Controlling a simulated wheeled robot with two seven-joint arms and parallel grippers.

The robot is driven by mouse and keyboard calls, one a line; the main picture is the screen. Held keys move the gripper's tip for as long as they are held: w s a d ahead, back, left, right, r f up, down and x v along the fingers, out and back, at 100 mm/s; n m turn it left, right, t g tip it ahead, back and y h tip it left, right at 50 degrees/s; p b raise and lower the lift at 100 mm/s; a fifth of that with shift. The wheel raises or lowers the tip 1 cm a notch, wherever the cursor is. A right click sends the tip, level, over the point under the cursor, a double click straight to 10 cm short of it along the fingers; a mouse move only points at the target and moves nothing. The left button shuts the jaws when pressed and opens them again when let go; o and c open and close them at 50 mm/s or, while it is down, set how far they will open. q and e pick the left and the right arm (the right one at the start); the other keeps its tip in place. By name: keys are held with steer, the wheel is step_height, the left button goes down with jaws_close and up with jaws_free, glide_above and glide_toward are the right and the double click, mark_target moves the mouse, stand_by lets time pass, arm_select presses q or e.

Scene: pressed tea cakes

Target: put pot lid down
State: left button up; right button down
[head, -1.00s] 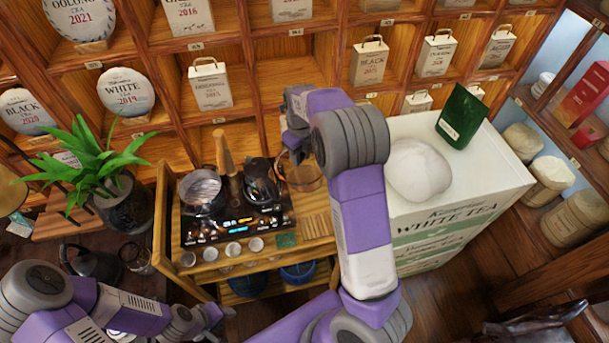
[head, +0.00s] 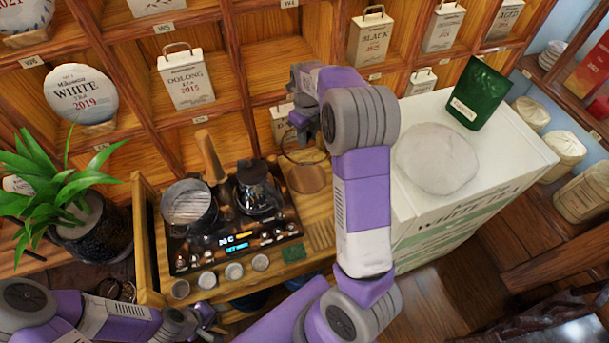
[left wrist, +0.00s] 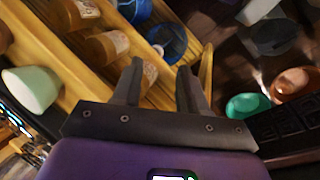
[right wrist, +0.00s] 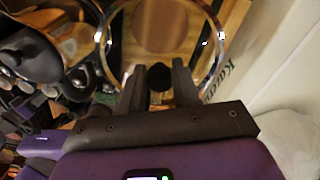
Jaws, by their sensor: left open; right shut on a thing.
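My right gripper (right wrist: 158,80) is shut on the dark knob of a clear glass pot lid (right wrist: 222,42). In the head view the right gripper (head: 303,125) holds the lid over the wooden stand, right of the cooker. A round wooden board (head: 307,179) shows below the lid; I cannot tell whether they touch. The pot (head: 188,208) stands uncovered on the black cooker (head: 237,240), with a slatted surface inside. My left gripper (left wrist: 160,85) is open and empty above the stand's front edge; it shows small at the bottom of the head view (head: 215,318).
A glass kettle (head: 258,190) stands right of the pot, with a wooden handle upright between them. Several small cups (head: 234,271) line the stand's front. A white chest (head: 525,160) with a pale round cake (head: 437,158) is on the right. Shelves rise behind.

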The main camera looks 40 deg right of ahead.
mark_target(308, 141)
step_height(308, 141, down, 17)
steer(key=shift+f+b, duration=0.1)
steer(key=shift+b, duration=1)
steer(key=shift+s, duration=0.1)
steer(key=c, duration=0.8)
jaws_free()
steer(key=shift+f, duration=0.1)
steer(key=shift+r, duration=0.4)
step_height(308, 141, up, 12)
steer(key=shift+f+p, duration=0.25)
steer(key=shift+p, duration=0.55)
